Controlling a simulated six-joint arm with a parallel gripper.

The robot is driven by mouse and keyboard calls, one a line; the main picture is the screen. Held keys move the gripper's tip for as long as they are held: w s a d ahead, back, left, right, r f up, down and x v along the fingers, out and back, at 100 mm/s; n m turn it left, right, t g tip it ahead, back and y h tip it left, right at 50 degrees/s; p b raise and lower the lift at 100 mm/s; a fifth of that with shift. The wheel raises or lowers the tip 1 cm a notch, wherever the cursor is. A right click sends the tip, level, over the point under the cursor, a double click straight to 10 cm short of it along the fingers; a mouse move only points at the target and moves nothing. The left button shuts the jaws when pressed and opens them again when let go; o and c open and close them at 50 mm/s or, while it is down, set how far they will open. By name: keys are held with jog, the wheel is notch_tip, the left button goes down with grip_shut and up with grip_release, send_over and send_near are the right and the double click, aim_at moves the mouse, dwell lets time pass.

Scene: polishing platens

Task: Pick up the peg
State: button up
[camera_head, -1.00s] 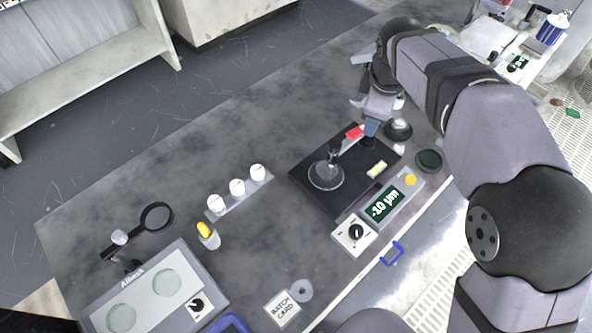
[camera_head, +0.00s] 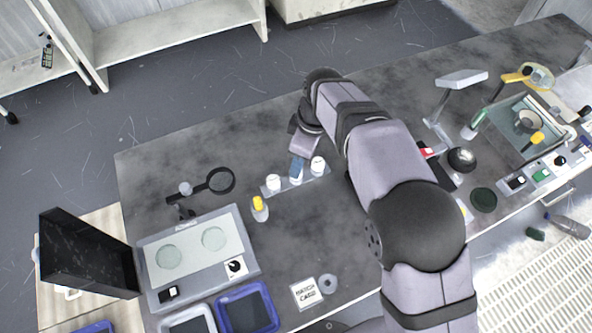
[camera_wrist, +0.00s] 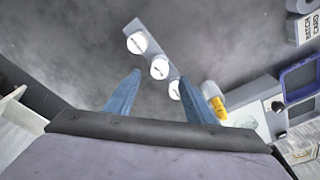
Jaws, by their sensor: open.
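Three white round-topped pieces stand in a row on a grey strip (camera_head: 305,182); they are the likeliest pegs, though I cannot tell which one is meant. In the head view they are the left piece (camera_head: 273,183), the middle one, and the right piece (camera_head: 318,164). My gripper (camera_head: 297,168) is over the row, its blue finger partly covering the middle piece. In the wrist view my gripper (camera_wrist: 160,92) is open and empty, with the middle piece (camera_wrist: 159,68) and an end piece (camera_wrist: 175,89) showing between the fingertips. I see no contact.
A yellow-topped bottle (camera_head: 259,209) stands close to the strip. A two-disc polishing machine (camera_head: 195,255), a blue tray (camera_head: 247,307) and a batch card (camera_head: 306,293) are nearer. The tabletop behind the row is clear.

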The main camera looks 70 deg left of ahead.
jog(key=shift+s+a+f+p, duration=0.15)
jog(key=shift+f+p, duration=0.15)
jog(key=shift+f, duration=0.65)
jog(key=shift+s+a+f+p, duration=0.1)
jog(key=shift+f+p, duration=0.25)
jog(key=shift+f, duration=0.6)
jog(key=shift+s+a+f+p, duration=0.15)
jog(key=shift+f+p, duration=0.15)
jog(key=shift+f, duration=0.65)
jog(key=shift+c, duration=0.3)
jog(key=c, duration=1.1)
jog(key=shift+r, duration=0.1)
